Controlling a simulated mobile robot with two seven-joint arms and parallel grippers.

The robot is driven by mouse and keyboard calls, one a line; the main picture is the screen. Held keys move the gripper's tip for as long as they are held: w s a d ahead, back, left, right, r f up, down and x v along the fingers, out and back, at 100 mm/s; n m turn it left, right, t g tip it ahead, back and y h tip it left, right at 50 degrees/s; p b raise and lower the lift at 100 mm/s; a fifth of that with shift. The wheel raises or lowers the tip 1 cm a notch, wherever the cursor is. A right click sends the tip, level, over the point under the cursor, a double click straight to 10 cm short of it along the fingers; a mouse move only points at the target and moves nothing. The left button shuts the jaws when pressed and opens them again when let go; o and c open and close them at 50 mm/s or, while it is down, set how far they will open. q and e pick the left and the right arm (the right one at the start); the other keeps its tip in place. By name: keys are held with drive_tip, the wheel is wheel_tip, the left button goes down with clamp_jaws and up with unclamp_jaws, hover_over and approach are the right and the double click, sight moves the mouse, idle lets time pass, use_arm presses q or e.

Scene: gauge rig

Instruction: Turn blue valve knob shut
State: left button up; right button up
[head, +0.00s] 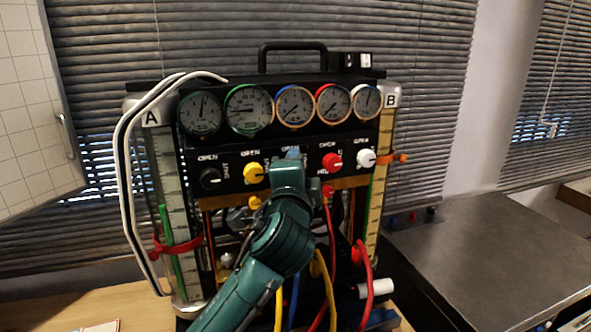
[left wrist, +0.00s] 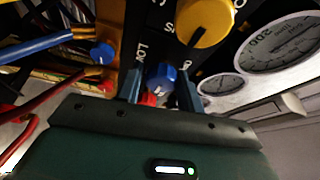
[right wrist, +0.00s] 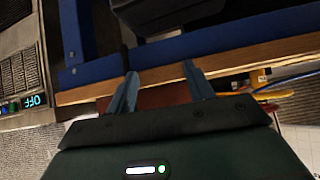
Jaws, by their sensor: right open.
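The gauge rig's black panel (head: 225,176) carries a row of knobs under several dials. The blue valve knob (left wrist: 160,77) sits between the two fingers of my left gripper (left wrist: 161,88), which appear to touch its sides. In the head view only a bit of blue (head: 292,153) shows above my left gripper (head: 288,163); the rest is hidden behind it. The "OPEN" label above it is partly covered. My right gripper (right wrist: 160,88) is open and empty, below a wooden edge and a blue rail in the right wrist view. It is not in the head view.
Neighbouring knobs are close: yellow (head: 253,172) to the left, red (head: 332,161) and white (head: 366,158) to the right, black (head: 210,178) further left. Coloured hoses (head: 326,285) hang below the panel. A dark counter (head: 480,260) stands at the right.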

use_arm(q)
drive_tip(key=shift+o, duration=1.4)
drive_tip(key=s+a+b, duration=0.1)
drive_tip(key=s+b, duration=0.1)
drive_tip(key=s, duration=1.1)
drive_tip(key=shift+f+b, duration=0.35)
drive_tip(key=shift+b, duration=0.05)
drive_tip(key=shift+s, duration=0.1)
